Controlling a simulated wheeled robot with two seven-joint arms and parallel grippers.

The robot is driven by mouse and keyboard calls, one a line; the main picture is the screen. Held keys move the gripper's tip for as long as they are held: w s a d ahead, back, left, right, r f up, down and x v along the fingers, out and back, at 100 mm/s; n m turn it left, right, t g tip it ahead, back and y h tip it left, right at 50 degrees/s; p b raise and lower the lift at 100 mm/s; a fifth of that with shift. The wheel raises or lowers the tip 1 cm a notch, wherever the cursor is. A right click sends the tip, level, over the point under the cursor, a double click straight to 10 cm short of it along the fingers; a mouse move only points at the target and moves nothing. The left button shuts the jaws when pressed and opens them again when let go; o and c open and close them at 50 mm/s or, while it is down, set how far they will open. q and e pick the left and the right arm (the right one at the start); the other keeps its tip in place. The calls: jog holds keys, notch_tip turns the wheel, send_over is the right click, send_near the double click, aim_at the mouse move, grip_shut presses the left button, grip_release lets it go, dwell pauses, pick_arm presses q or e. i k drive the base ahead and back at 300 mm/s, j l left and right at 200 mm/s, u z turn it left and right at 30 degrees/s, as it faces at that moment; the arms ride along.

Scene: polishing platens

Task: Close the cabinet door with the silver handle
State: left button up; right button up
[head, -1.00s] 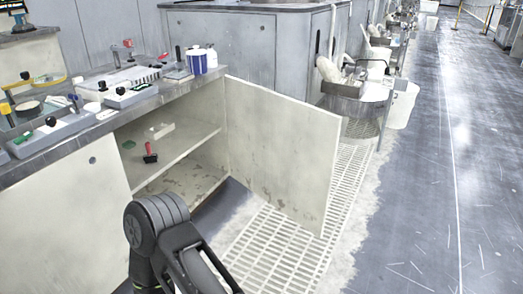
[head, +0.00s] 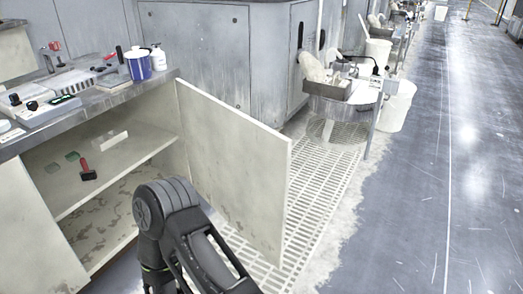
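The cabinet door (head: 235,165) is a flat cream panel, standing wide open and sticking out from the cabinet toward the aisle. I see its inner face; no silver handle shows in this view. The open cabinet (head: 110,180) has a shelf inside. One dark arm of mine stands at the bottom centre, in front of the lower part of the door, with a gap that I cannot judge. Neither gripper's fingers are in view.
A red-handled tool (head: 87,171) lies on the cabinet shelf. The countertop (head: 105,102) above holds a blue and white container (head: 138,65) and a white bottle (head: 158,57). White buckets (head: 396,105) stand beyond the door. The floor aisle (head: 430,200) at right is clear.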

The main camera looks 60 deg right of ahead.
aim_at(238, 165)
jog(key=k+l, duration=0.1)
jog(key=l, duration=0.5)
jog(key=k+l, duration=0.1)
jog(key=l, duration=0.45)
jog(key=k+l, duration=0.1)
jog(key=l, duration=0.5)
jog(key=k+l, duration=0.1)
jog(key=l, duration=0.45)
jog(key=k+l, duration=0.1)
jog(key=l, duration=0.5)
jog(key=k+l, duration=0.15)
jog(key=l, duration=0.45)
jog(key=k+l, duration=0.1)
jog(key=l, duration=0.45)
